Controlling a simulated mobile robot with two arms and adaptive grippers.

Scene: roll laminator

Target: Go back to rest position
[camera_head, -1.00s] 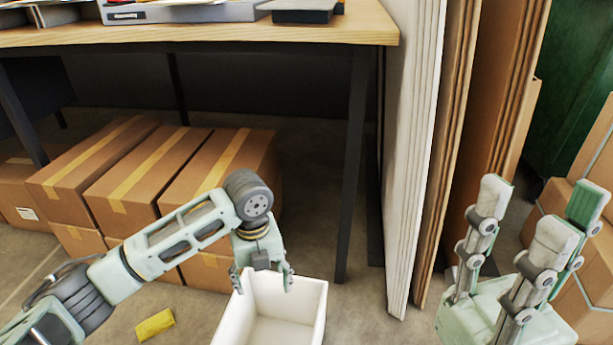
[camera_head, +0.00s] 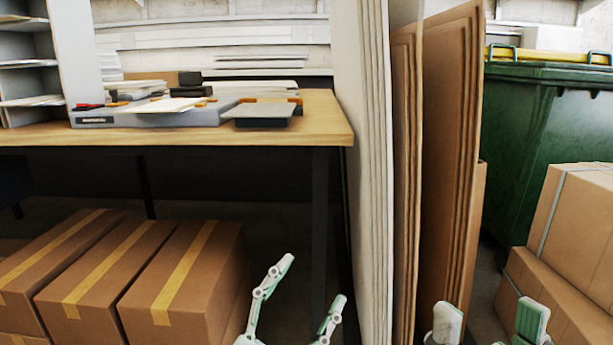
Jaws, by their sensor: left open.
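My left gripper (camera_head: 314,281) shows at the bottom middle, pointing up, in front of the space under the desk. Its two pale green and white fingers are spread apart with nothing between them. My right gripper (camera_head: 489,322) shows only by its fingertips at the bottom right edge. The tips stand well apart with nothing seen between them, and the rest of it is cut off by the frame. Neither gripper visibly touches anything.
A wooden desk (camera_head: 230,137) bears a grey flat device (camera_head: 150,118) and papers. Cardboard boxes (camera_head: 190,285) lie under it. White panels (camera_head: 372,180) and brown panels (camera_head: 450,150) stand upright beside it. More boxes (camera_head: 580,235) and a green bin (camera_head: 535,140) are at the right.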

